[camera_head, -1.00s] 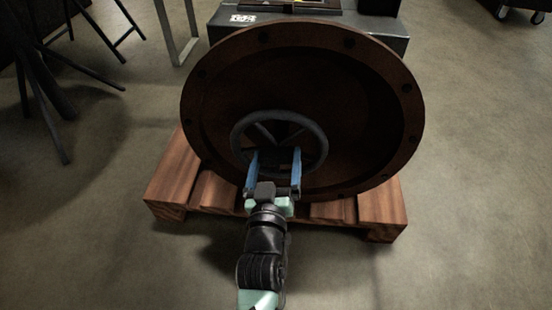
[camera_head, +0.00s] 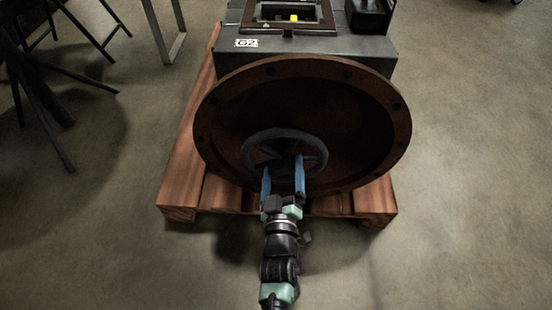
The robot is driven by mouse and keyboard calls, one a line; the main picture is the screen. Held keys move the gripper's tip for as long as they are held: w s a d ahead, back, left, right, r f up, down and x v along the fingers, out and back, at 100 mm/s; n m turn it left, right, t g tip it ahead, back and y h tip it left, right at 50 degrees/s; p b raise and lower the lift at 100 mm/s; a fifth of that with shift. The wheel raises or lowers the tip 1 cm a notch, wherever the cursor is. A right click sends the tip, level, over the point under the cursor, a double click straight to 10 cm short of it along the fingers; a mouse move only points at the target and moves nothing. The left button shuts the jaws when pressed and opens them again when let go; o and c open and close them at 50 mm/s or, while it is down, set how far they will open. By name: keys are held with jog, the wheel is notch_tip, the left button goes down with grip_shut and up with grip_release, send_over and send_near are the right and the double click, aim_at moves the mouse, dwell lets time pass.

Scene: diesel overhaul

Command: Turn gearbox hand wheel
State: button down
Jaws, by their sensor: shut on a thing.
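The dark hand wheel (camera_head: 288,135) with spokes sits in front of the round brown gearbox flange (camera_head: 388,110). My gripper (camera_head: 283,165) reaches up from below to the lower part of the wheel. Its two blue fingers are some way apart and shut on the wheel, with part of the wheel between them. The exact contact at the fingertips is too dark to make out. The grey gearbox body (camera_head: 310,47), with a "G2" label, extends behind the flange.
The gearbox rests on a wooden pallet (camera_head: 180,195). Black stool legs (camera_head: 45,130) and a grey table leg (camera_head: 160,40) stand at the left. The floor (camera_head: 470,180) on the right is clear.

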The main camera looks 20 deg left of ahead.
jog(key=shift+f+n, duration=0.15)
jog(key=shift+n, duration=0.75)
jog(key=n+b, duration=0.1)
jog(key=n, duration=0.1)
jog(key=shift+f+n, duration=0.1)
jog(key=shift+n, duration=0.3)
jog(key=n+b, duration=0.2)
jog(key=n, duration=0.3)
jog(key=shift+a, duration=0.1)
jog(key=shift+n, duration=0.4)
grip_release()
jog(key=p+v, duration=0.3)
jog(key=v, duration=1)
